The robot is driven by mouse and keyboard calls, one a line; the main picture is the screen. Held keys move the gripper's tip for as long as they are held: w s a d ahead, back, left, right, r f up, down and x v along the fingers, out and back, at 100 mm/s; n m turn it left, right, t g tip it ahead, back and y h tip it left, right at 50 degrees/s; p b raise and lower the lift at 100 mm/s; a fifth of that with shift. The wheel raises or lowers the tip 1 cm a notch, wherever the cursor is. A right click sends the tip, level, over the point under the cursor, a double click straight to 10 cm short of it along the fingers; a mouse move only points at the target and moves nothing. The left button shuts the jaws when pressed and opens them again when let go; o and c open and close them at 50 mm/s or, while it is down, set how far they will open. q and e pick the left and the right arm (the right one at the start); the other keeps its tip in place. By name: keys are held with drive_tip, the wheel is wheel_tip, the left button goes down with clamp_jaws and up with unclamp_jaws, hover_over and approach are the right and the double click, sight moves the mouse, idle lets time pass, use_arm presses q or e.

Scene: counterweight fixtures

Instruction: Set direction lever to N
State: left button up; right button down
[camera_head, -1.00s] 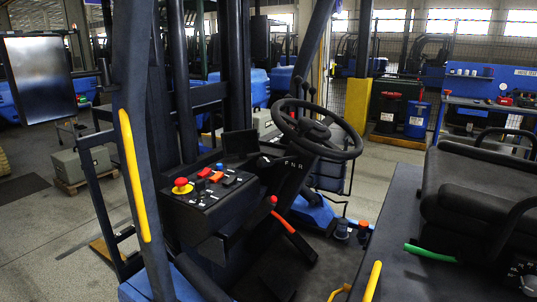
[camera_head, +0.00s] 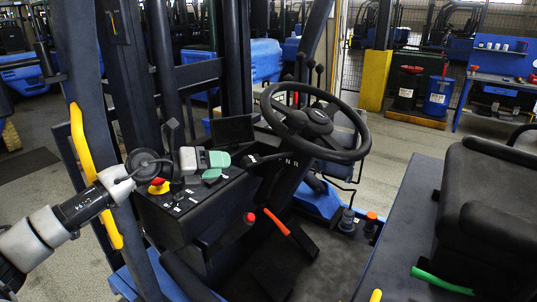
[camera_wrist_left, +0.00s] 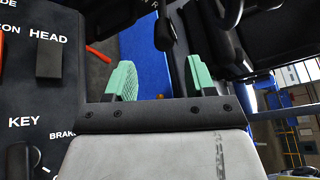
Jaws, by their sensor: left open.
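The direction lever (camera_head: 262,159) is a thin black stalk with a thicker end, on the left of the steering column below the wheel. White letters N and R (camera_head: 291,163) show beside it; its exact setting is hard to tell. My left gripper (camera_head: 217,166), with green finger pads, is above the console, left of the lever's end and apart from it. In the left wrist view the open, empty fingers (camera_wrist_left: 160,78) point toward a black knob (camera_wrist_left: 165,33), which looks like the lever's end, beyond the fingertips. My right gripper is not in view.
The steering wheel (camera_head: 315,122) stands just right of the lever. The black console (camera_head: 188,205) with a red-topped yellow button (camera_head: 159,186) lies under my gripper. A dark screen (camera_head: 232,130) stands behind it. A red-handled lever (camera_head: 275,221) is below. The seat (camera_head: 487,190) is at right.

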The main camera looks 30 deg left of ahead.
sight(253, 164)
use_arm(q)
drive_tip(key=p+x, duration=0.1)
drive_tip(key=x, duration=0.1)
drive_tip(key=p+x, duration=0.2)
drive_tip(key=x, duration=0.1)
drive_tip(key=p+x, duration=0.2)
drive_tip(key=x, duration=0.1)
drive_tip(key=shift+w+d+r, duration=0.1)
drive_tip(key=shift+d+r, duration=0.2)
drive_tip(key=shift+w+d+f+p, duration=0.25)
drive_tip(key=shift+w+p, duration=0.1)
drive_tip(key=shift+w, duration=0.1)
clamp_jaws()
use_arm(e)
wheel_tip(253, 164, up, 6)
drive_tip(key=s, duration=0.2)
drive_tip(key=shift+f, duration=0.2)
